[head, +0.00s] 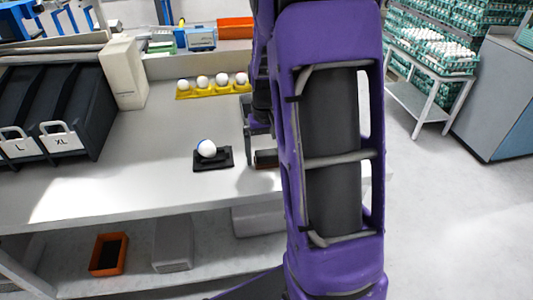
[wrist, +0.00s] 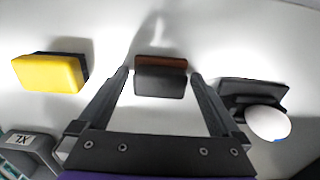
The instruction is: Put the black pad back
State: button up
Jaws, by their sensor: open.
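The black pad (wrist: 160,84), a dark block with a brown strip along one side, lies on the white table. In the wrist view it sits in the gap between the fingers of my gripper (wrist: 159,76), clear of both. My gripper is open and empty. In the head view the pad (head: 266,158) shows just left of my arm, which hides its right part. I cannot tell how high the fingertips are above the table.
A black stand (head: 226,163) with a white, blue-marked egg (head: 207,148) is left of the pad in the head view. A yellow block (wrist: 48,73) lies on its other side. A yellow egg tray (head: 213,91) and dark bins (head: 52,108) stand farther off. The table's front left is clear.

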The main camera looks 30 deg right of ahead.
aim_at(266, 152)
notch_tip(266, 152, up, 12)
jog(key=p, duration=0.2)
jog(key=shift+r, duration=0.2)
dwell(0.4)
